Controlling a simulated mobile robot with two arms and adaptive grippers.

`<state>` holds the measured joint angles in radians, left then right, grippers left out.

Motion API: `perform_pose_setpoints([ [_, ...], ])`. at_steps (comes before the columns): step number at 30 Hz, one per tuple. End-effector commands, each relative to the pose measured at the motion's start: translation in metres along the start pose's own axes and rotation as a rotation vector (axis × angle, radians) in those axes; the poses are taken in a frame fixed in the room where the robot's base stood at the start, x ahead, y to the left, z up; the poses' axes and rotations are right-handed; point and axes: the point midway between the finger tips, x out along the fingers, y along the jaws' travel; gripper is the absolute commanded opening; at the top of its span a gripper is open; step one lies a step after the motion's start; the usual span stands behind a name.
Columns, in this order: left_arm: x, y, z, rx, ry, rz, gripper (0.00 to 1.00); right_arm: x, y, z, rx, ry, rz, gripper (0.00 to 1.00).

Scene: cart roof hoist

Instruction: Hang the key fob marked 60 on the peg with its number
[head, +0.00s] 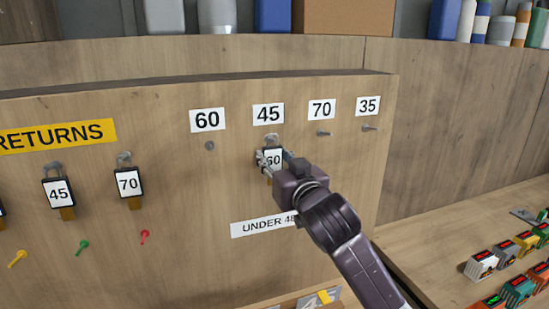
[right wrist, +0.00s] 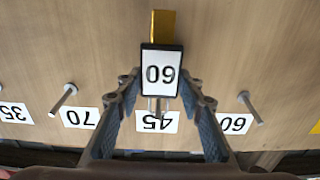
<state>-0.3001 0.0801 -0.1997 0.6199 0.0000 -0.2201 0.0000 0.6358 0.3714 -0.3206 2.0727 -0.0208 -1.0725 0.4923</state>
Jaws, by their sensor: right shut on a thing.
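The key fob marked 60 (head: 274,160) is black with a white number plate and a brass-coloured tag. My right gripper (head: 271,157) is shut on it; in the right wrist view the fob (right wrist: 160,73) appears inverted between the fingertips. It is in front of the board just below the 45 label (head: 268,114). Whether its ring is around the 45 peg (right wrist: 155,106) or only near it, I cannot tell. The peg under the 60 label (head: 207,120) is bare (head: 209,146), and it also shows in the right wrist view (right wrist: 250,108). My left gripper is out of view.
Bare pegs stand under the 70 (head: 323,133) and 35 (head: 370,128) labels. Fobs marked 45 (head: 58,194) and 70 (head: 128,184) hang below the yellow RETURNS sign (head: 57,136). Coloured small pegs (head: 83,247) stick out below them.

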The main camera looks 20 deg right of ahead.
Motion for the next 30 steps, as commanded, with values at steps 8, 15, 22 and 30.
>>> perform_pose_setpoints([
  [8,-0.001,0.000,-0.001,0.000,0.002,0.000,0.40,0.000,0.000,0.000,0.000,0.000,0.000,0.06],
  [15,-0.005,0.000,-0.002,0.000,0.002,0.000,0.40,-0.007,0.000,-0.003,0.000,0.000,-0.001,0.06],
  [22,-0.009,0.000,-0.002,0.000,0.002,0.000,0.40,-0.018,0.000,-0.006,0.000,-0.001,0.000,0.06],
  [30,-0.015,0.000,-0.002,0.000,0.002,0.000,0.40,-0.032,0.000,-0.009,0.000,0.001,0.000,0.06],
])
